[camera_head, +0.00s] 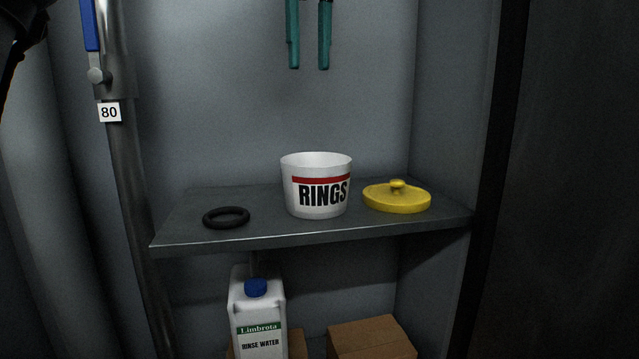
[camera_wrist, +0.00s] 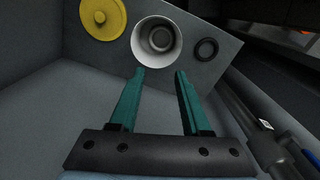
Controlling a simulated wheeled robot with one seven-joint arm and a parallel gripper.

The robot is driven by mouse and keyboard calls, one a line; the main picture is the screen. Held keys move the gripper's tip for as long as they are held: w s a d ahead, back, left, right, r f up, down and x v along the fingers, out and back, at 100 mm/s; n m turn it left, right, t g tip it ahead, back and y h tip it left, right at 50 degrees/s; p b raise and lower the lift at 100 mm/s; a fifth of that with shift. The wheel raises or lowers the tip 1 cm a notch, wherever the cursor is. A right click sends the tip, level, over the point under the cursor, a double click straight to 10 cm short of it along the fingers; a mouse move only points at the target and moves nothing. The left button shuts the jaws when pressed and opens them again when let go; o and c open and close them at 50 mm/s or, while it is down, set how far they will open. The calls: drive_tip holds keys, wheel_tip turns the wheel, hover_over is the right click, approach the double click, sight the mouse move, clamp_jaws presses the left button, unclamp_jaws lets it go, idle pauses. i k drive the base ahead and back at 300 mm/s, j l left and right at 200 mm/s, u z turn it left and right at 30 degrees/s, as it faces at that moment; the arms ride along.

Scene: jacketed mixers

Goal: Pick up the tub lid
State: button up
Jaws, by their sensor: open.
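The yellow tub lid (camera_head: 396,199) with a small knob on top lies flat on the right part of the grey shelf (camera_head: 260,237). In the wrist view the lid (camera_wrist: 104,17) is at the top left. The open white tub (camera_head: 317,203), labelled RINGS, stands upright just left of the lid; it also shows in the wrist view (camera_wrist: 157,39). My gripper (camera_head: 308,66) has teal fingers, spread apart with nothing between them. It hangs above and apart from the shelf, roughly over the tub's side in the head view. In the wrist view my gripper (camera_wrist: 160,73) points toward the tub.
A black ring (camera_head: 226,217) lies on the shelf left of the tub. A pipe (camera_head: 123,170) with a blue-handled valve runs up the left side. Below the shelf are a rinse water bottle (camera_head: 257,318) and a cardboard box (camera_head: 370,338). A dark upright edge bounds the right.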

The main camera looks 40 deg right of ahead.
sight(397, 197)
drive_tip(key=k+j, duration=0.3)
drive_tip(key=k, duration=0.15)
drive_tip(key=k+j, duration=0.35)
drive_tip(key=k, duration=0.1)
